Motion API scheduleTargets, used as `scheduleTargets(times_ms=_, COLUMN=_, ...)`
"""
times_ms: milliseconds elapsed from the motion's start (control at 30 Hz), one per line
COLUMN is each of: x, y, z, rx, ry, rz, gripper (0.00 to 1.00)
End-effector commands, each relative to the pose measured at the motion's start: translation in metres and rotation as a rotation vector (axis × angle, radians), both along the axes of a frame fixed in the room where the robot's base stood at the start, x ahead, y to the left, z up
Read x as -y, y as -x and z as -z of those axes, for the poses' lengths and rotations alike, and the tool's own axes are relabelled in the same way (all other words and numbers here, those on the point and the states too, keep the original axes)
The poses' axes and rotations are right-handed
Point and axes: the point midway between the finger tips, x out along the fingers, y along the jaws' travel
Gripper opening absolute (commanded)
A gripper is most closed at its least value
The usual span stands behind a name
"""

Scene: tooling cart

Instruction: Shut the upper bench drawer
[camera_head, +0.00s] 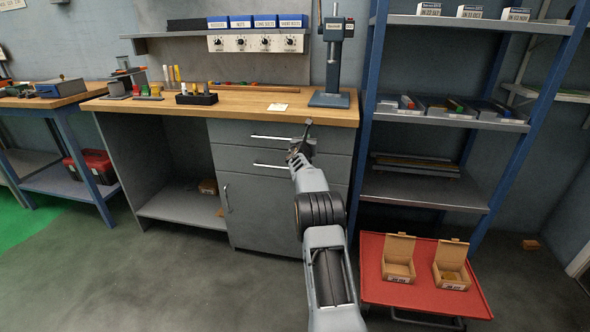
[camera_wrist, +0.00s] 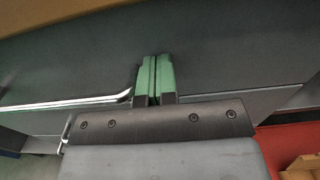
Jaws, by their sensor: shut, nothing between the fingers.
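The upper drawer (camera_head: 232,131) is a grey front just under the wooden bench top, with a long silver bar handle (camera_head: 272,138). Its front looks close to flush with the cabinet; I cannot tell whether a small gap remains. My gripper (camera_head: 307,126) is in front of the drawer's right part, beyond the handle's right end. In the wrist view its green fingertips (camera_wrist: 155,62) are together, empty, pointing at the grey front. A silver handle (camera_wrist: 75,105) lies left of them. Whether the fingertips touch the front is not clear.
A lower drawer with its own handle (camera_head: 270,167) and a cabinet door (camera_head: 262,210) are below. The wooden bench top (camera_head: 240,106) overhangs the drawers. A blue-framed shelf rack (camera_head: 364,120) stands right, with a red cart (camera_head: 425,303) holding open boxes before it. The floor at left front is clear.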

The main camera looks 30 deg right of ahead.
Motion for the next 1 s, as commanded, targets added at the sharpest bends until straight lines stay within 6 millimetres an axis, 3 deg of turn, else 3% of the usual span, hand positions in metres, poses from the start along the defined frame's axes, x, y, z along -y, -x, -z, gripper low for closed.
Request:
scheduleTargets(times_ms=267, x=-0.029, y=0.023, z=0.006, rx=0.007, ry=0.001, rz=0.001, gripper=0.00)
scheduleTargets(times_ms=600, x=-0.069, y=0.063, z=-0.002, rx=0.002, ry=-0.001, rz=-0.001, gripper=0.00)
scheduleTargets(times_ms=1000, x=-0.094, y=0.090, z=0.000, rx=0.002, ry=-0.002, rz=0.001, gripper=0.00)
